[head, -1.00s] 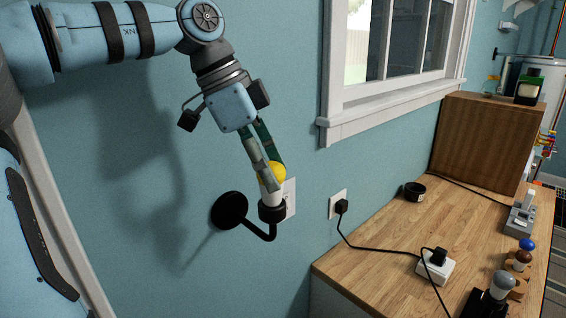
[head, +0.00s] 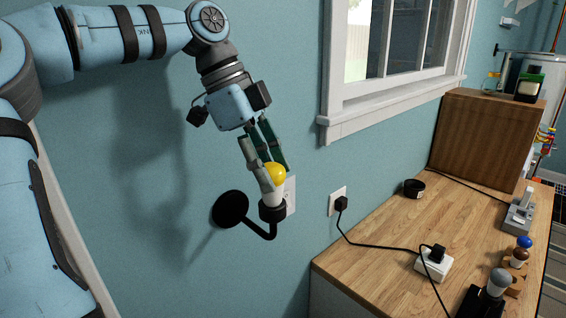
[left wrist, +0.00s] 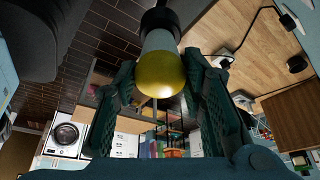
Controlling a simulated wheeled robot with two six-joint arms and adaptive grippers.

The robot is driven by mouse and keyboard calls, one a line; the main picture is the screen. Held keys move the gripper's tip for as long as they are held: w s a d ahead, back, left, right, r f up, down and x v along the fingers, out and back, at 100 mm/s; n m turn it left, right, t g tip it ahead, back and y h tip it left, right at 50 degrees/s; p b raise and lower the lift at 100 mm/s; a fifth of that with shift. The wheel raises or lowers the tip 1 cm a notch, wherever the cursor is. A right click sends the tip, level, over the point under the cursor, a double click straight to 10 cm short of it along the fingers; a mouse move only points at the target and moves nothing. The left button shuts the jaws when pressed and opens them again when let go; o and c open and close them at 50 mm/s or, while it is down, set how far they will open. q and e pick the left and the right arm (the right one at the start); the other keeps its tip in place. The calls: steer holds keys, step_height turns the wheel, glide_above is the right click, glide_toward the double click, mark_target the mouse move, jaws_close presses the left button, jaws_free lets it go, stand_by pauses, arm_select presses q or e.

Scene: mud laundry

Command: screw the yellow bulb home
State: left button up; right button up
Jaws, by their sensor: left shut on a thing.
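The yellow bulb (head: 276,174) stands upright with its pale base in the black socket (head: 272,211) of a wall lamp with a round black wall plate (head: 230,209). My left gripper (head: 268,176) comes down from above with its fingers on either side of the bulb and is shut on it. In the left wrist view the bulb (left wrist: 160,74) sits between the two green fingers (left wrist: 162,92), with its base in the dark socket (left wrist: 160,20). The thread inside the socket is hidden, so how deep the bulb sits cannot be told. My right gripper is not in view.
A wooden counter (head: 390,235) at the right holds a white power block (head: 434,264) with a black cable, a black ring-shaped item (head: 413,188), a grey bulb (head: 499,281) and a blue bulb (head: 525,242). A window (head: 395,60) and wall outlet (head: 338,201) are nearby.

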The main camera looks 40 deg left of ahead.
arm_select(q)
steer(key=m+g, duration=0.1)
steer(key=m, duration=0.2)
steer(key=shift+w+a, duration=0.1)
jaws_close()
steer(key=o, duration=1.2)
jaws_free()
steer(key=shift+o, duration=0.8)
steer(key=shift+w+f, duration=0.1)
steer(key=shift+w, duration=0.1)
steer(key=shift+s, duration=0.15)
steer(key=c, duration=0.4)
